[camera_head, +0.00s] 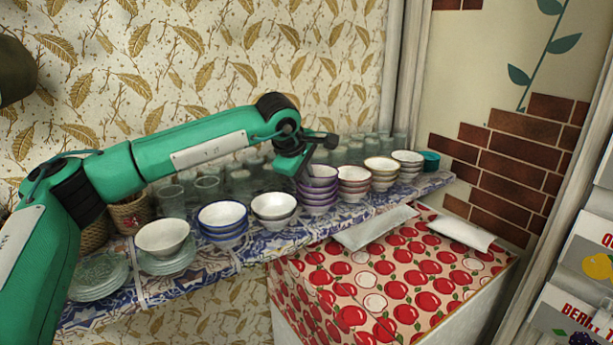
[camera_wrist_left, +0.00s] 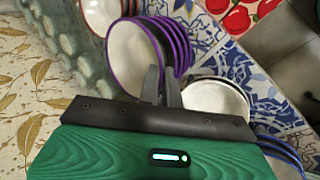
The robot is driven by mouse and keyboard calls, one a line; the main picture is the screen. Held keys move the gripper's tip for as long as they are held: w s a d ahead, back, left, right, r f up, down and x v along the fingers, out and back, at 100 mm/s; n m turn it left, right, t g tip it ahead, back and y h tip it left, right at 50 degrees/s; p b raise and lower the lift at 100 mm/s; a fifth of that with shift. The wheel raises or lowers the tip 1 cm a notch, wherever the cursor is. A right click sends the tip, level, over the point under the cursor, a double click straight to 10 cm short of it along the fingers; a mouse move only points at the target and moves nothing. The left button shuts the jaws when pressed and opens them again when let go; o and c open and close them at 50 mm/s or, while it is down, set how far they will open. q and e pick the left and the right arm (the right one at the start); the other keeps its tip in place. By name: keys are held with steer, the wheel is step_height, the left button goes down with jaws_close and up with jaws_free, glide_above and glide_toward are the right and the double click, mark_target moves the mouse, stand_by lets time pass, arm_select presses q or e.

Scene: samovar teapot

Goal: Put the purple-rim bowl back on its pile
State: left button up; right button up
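The purple-rim bowl (camera_head: 320,171) is at the top of the pile of purple-rim bowls (camera_head: 318,199) on the shelf. In the left wrist view its white inside (camera_wrist_left: 130,62) faces the camera, with the other purple rims (camera_wrist_left: 180,45) stacked close behind it. My left gripper (camera_head: 304,171) reaches down at the bowl's left edge. In the left wrist view its fingers (camera_wrist_left: 161,72) are close together, one on each side of the rim, and appear shut on it. Whether the bowl fully rests on the pile is hard to tell. My right gripper is not in view.
A white bowl pile (camera_head: 273,206) and a blue-rim pile (camera_head: 223,216) stand to the left. A brown-rim pile (camera_head: 354,180) stands close on the right. Glasses (camera_head: 240,185) line the back. A box with an apple-print cover (camera_head: 400,275) stands in front.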

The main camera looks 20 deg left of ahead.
arm_select(q)
steer(key=shift+o, duration=0.9)
steer(key=shift+d+f, duration=0.1)
steer(key=shift+f, duration=0.1)
steer(key=shift+s+f, duration=0.1)
steer(key=shift+f, duration=0.15)
steer(key=shift+s+r+b, duration=0.15)
steer(key=shift+r+b, duration=0.2)
steer(key=shift+r, duration=0.05)
steer(key=shift+c, duration=0.6)
steer(key=shift+o, duration=0.6)
steer(key=b+v, duration=0.1)
steer(key=v, duration=0.5)
steer(key=shift+r+b, duration=0.2)
steer(key=shift+b, duration=0.15)
steer(key=b+v, duration=0.1)
steer(key=v, duration=0.6)
steer(key=shift+r, duration=0.25)
